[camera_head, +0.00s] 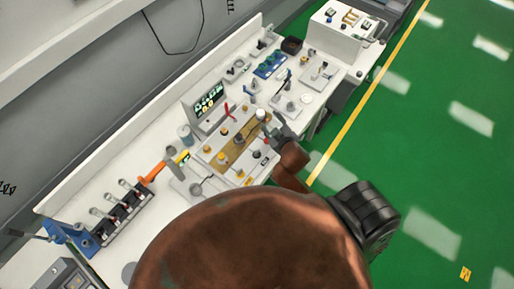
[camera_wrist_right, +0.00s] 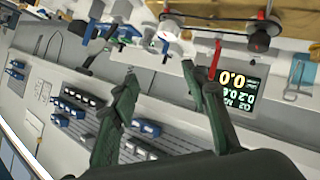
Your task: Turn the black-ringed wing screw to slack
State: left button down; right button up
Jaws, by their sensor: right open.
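My right gripper (camera_head: 276,131) is at the right edge of a brown panel (camera_head: 234,154) on the white cart top. In the right wrist view its two fingers (camera_wrist_right: 161,74) are spread with nothing between them. A round fitting with a dark ring (camera_wrist_right: 171,25) lies beyond the fingertips in that view and may be the black-ringed wing screw; I cannot tell for sure. It is apart from the fingers. In the head view the screw cannot be picked out among the small knobs, and my arm hides part of the panel's near side. My left gripper is not in view.
A display (camera_head: 208,101) with lit digits stands behind the panel; it also shows in the wrist view (camera_wrist_right: 239,88). A red lever (camera_head: 229,111) stands near it. An orange-handled tool (camera_head: 154,173) lies to the left. Green floor (camera_head: 430,120) is clear at right.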

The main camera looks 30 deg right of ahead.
jog(key=w+a+r+n+t+y, duration=0.35)
jog(key=a+r+n, duration=0.25)
jog(key=a+r, duration=0.3)
jog(key=w+a+r+n+t+y, duration=0.3)
jog(key=w+a+r+n+y, duration=0.25)
jog(key=a+r, duration=0.4)
jog(key=s+a+n+g+y+p, duration=0.1)
jog(key=s+a+n+g+y, duration=0.35)
jog(key=a+n, duration=0.35)
jog(key=s+a+n+g+y, duration=0.4)
jog(key=a+n+g+y, duration=0.15)
jog(key=a+n, duration=0.3)
jog(key=n+g+h, duration=0.8)
jog(key=g+h, duration=0.1)
jog(key=h, duration=0.7)
send_over(257, 151)
jog(key=f, duration=1.1)
jog(key=f+p, duration=0.1)
jog(key=f, duration=1.1)
jog(key=shift+a, duration=0.2)
notch_tip(257, 151, down, 6)
jog(key=shift+d+f+p, duration=0.1)
jog(key=shift+f+p, duration=0.15)
jog(key=shift+p, duration=0.5)
jog(key=shift+f, duration=0.5)
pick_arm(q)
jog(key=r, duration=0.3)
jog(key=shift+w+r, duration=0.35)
